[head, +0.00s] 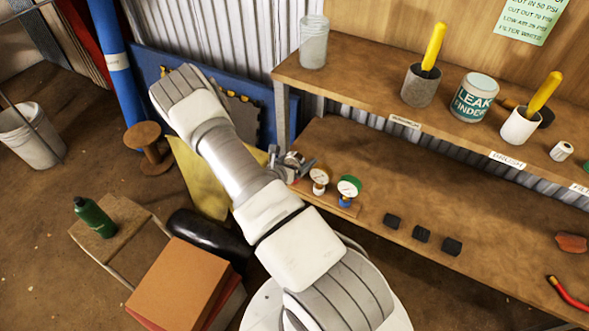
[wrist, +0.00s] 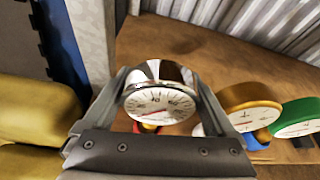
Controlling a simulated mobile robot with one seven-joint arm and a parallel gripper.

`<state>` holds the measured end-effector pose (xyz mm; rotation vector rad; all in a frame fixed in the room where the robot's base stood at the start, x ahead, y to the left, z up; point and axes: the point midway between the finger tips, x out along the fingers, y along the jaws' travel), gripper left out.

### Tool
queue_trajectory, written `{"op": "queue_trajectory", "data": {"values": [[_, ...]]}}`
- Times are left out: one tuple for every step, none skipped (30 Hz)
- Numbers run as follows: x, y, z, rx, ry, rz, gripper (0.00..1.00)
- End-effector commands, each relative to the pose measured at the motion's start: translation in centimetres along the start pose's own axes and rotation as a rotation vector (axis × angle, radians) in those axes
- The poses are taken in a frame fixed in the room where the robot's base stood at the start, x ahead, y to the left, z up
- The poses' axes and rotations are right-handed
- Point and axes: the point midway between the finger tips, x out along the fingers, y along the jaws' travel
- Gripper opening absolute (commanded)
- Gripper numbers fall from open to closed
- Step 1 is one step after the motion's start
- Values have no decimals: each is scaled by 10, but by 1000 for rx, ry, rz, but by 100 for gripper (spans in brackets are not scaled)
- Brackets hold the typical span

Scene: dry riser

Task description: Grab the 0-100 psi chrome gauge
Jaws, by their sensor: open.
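The chrome gauge (wrist: 160,102), with a white dial and polished round case, is at the left end of the lower shelf. It also shows partly covered in the head view (head: 293,158). Some dial numbers show, but I cannot read the full scale. My gripper (wrist: 160,88) is open, with one finger on each side of the gauge; I cannot tell whether either touches it. In the head view my gripper (head: 291,164) hides part of the gauge. A bit of red shows under it in the wrist view.
A brass-rimmed gauge (wrist: 250,108) stands close right of my gripper, then a green-rimmed gauge (wrist: 298,118). Several black blocks (head: 421,234) lie farther right on the lower shelf (head: 375,180). A shelf post (head: 282,115) rises just behind left.

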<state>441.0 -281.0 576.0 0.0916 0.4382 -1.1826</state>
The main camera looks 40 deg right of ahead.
Motion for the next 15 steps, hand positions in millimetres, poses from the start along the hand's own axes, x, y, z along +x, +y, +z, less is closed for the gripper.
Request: {"op": "queue_trajectory", "data": {"values": [[3, 0, -1, 0, 0, 1, 91], [3, 0, 0, 0, 0, 1, 91], [3, 0, 0, 0, 1, 2, 91], [3, 0, 0, -1, 1, 2, 91], [3, 0, 0, -1, 1, 2, 91], [3, 0, 0, 0, 1, 1, 91], [3, 0, 0, -1, 1, 1, 90], [3, 0, 0, 0, 0, 1, 84], [2, 0, 0, 0, 0, 1, 77], [2, 0, 0, 0, 0, 1, 72], [2, 0, 0, 0, 0, 1, 66], [2, 0, 0, 0, 0, 1, 59], [2, 0, 0, 0, 0, 1, 54], [2, 0, 0, 0, 0, 1, 48], [2, 0, 0, 0, 0, 1, 41]]}}
